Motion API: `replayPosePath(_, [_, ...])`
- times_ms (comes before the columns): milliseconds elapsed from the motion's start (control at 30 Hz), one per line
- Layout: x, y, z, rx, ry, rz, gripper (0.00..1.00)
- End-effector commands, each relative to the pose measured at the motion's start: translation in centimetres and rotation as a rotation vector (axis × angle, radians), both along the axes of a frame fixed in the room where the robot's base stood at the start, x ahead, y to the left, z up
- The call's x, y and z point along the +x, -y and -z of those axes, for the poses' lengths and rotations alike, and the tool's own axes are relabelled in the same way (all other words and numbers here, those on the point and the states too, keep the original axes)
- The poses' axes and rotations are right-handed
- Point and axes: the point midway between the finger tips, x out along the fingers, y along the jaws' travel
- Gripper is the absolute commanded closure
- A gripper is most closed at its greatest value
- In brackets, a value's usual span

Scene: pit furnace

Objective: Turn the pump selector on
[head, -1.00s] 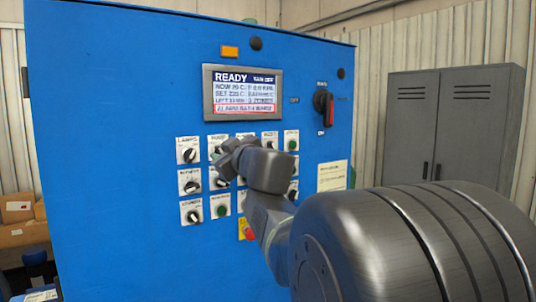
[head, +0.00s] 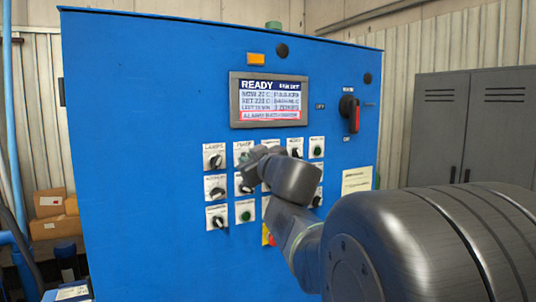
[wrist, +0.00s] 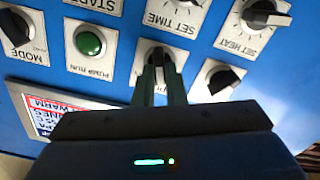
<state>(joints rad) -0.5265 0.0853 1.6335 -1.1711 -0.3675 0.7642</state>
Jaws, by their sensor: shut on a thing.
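The pump selector is a dark knob on a white plate (head: 242,147) in the top row of the blue panel, second from the left. In the head view my gripper (head: 247,167) covers most of it. In the wrist view, which sees the panel upside down, the selector (wrist: 160,54) sits between the two finger ends of my gripper (wrist: 162,75). The gripper is shut on it. The knob's exact angle and its own label are hidden there by the fingers. The green PUMP RUN lamp or button (wrist: 89,42) is beside it.
Other knobs stand close around, including the lamps knob (head: 215,160) and SET TIME (wrist: 180,22). The display (head: 268,100) reads READY above them. Grey lockers (head: 465,125) stand behind at right.

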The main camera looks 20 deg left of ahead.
Motion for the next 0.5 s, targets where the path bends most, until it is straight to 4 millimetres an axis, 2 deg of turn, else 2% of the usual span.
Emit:
replayPosePath(33, [0.00, -0.05, -0.54, 0.022, -0.031, -0.001, 1.00])
replayPosePath(500, [0.15, 0.09, -0.47, 0.304, -0.362, 0.000, 1.00])
